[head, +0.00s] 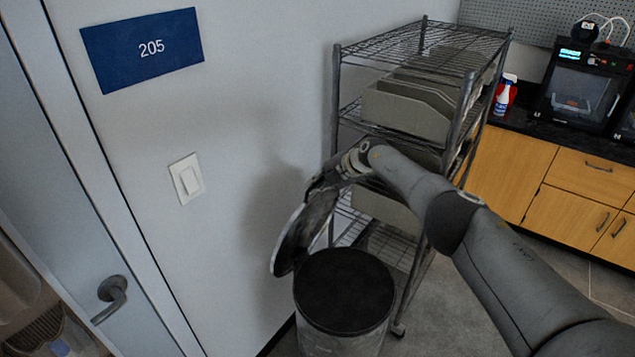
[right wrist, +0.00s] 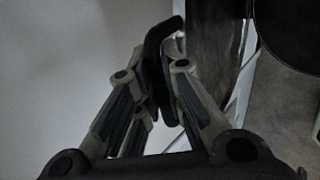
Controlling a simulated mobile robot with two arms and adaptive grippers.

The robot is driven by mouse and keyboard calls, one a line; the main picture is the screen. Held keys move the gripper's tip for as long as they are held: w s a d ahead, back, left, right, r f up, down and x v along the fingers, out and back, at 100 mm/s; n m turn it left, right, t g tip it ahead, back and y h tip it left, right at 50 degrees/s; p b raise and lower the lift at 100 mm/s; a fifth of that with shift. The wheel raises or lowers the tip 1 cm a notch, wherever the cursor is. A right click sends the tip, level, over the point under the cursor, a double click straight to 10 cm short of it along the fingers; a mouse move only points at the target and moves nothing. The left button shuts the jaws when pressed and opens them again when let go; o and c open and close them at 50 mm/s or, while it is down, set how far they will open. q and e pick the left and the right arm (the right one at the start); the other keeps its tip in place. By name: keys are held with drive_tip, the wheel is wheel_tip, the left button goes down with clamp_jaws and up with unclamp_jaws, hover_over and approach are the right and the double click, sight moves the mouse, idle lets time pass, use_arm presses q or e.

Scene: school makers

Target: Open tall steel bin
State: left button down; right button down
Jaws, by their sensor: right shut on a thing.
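The bin's lid (head: 298,236) is swung up and stands steeply tilted at the left side of the bin's top, near the wall. My right gripper (head: 318,187) is at the lid's upper edge. In the right wrist view, its fingers (right wrist: 158,85) are closed on a dark curved piece of the lid (right wrist: 215,45). My left gripper is in neither view.
A wire shelf (head: 420,42) with grey trays stands right behind the bin. A wall with a light switch (head: 186,178) and a door with a handle (head: 113,292) are to the left. Wooden cabinets (head: 510,170) stand at right. Grey floor (head: 450,310) is open in front of them.

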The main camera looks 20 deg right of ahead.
drive_tip(key=c, duration=1.5)
unclamp_jaws()
drive_tip(key=shift+c, duration=0.2)
drive_tip(key=shift+v, duration=0.9)
drive_tip(key=v, duration=1)
drive_tip(key=shift+s+r, duration=0.15)
drive_tip(key=shift+d, duration=0.1)
